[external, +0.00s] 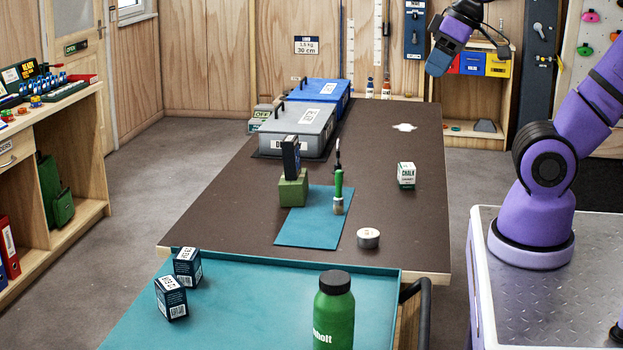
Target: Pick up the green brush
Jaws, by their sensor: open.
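The green brush (338,187) is on a teal mat (290,232) in the middle of the brown table. Its green handle has a dark, thin end pointing away from the camera and a pale end nearer it. I cannot tell for sure whether it lies flat or stands. My gripper (437,66) is high at the upper right, beyond and well above the brush and apart from it. It is open, and I see nothing in it.
A green block (293,191) holding a dark box (290,156) stands left of the brush. A chalk box (406,175) and a round tin (368,238) are to its right. Grey (296,132) and blue (321,92) cases stand behind. A green bottle (334,312) stands in front. The table's right side is mostly clear.

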